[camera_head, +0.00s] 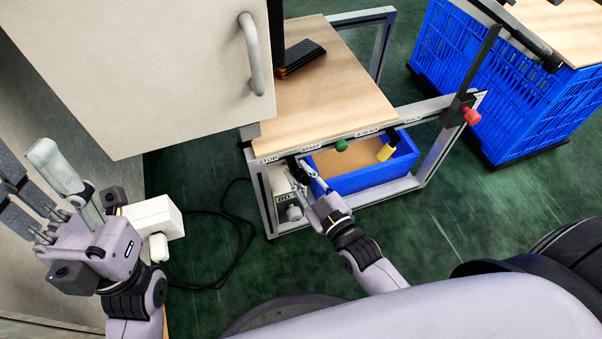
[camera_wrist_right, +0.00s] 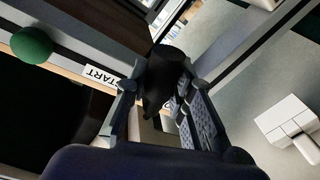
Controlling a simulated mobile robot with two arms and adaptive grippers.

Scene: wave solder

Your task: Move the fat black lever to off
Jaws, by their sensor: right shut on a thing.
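The fat black lever (camera_wrist_right: 160,85) shows in the right wrist view between the fingers of my right gripper (camera_wrist_right: 165,100), close to the START label. The gripper is shut on it, and the fingers hide part of it. In the head view my right gripper (camera_head: 303,178) is at the front rail of the wooden-topped bench, near the STOP and START labels, and the lever (camera_head: 292,163) is partly hidden there. My left gripper (camera_head: 42,180) is at the far left of the head view, empty, with its fingers apart.
A blue bin (camera_head: 365,178) sits below the rail. A large pale cabinet (camera_head: 150,75) overhangs on the left. A black cable (camera_head: 240,235) lies on the green floor.

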